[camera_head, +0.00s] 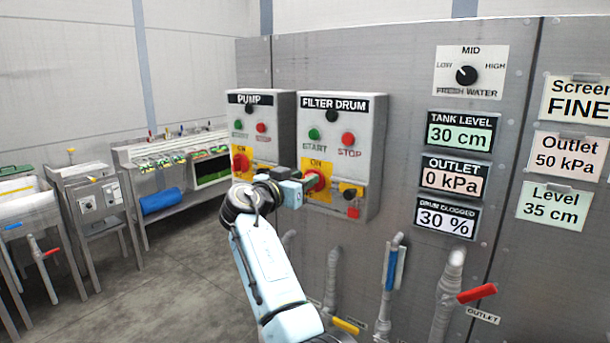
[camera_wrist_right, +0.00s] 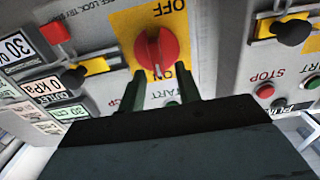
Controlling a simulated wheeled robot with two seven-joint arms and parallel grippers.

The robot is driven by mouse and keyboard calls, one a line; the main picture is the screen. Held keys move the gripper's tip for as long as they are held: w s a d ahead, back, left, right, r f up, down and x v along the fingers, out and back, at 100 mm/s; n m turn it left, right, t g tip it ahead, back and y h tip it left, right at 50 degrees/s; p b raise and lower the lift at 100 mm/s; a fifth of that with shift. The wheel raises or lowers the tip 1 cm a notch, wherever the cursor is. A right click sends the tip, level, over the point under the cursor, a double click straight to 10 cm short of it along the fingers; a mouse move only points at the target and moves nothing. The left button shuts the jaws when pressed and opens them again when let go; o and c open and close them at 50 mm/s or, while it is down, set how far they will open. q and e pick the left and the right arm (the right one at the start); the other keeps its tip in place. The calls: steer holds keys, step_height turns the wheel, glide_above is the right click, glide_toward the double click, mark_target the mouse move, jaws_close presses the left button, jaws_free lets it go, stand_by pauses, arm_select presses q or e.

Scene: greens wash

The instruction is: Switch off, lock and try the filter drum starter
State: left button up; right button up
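The filter drum starter (camera_head: 376,125) is a grey box on the panel with a green START button (camera_head: 314,134) and a red STOP button (camera_head: 348,139). Its red rotary switch (camera_wrist_right: 157,50) sits on a yellow plate; a white mark on it points toward ON. My right gripper (camera_head: 306,184) is at this switch, hiding part of it in the head view. In the right wrist view my fingers (camera_wrist_right: 161,90) are apart, one each side of the knob's near end; contact cannot be told. A black-and-yellow part (camera_head: 350,190) and a red block (camera_head: 353,213) sit beside the switch. My left gripper is out of view.
The similar pump starter (camera_head: 262,105) stands close on the left. To the right are a fresh water dial (camera_head: 466,75), display plates and a red-handled outlet valve (camera_head: 477,293). Pipes run below. Open floor (camera_head: 150,285) lies left, before benches.

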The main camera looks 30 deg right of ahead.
steer(key=shift+w+d, duration=0.25)
steer(key=shift+d, duration=0.35)
jaws_close()
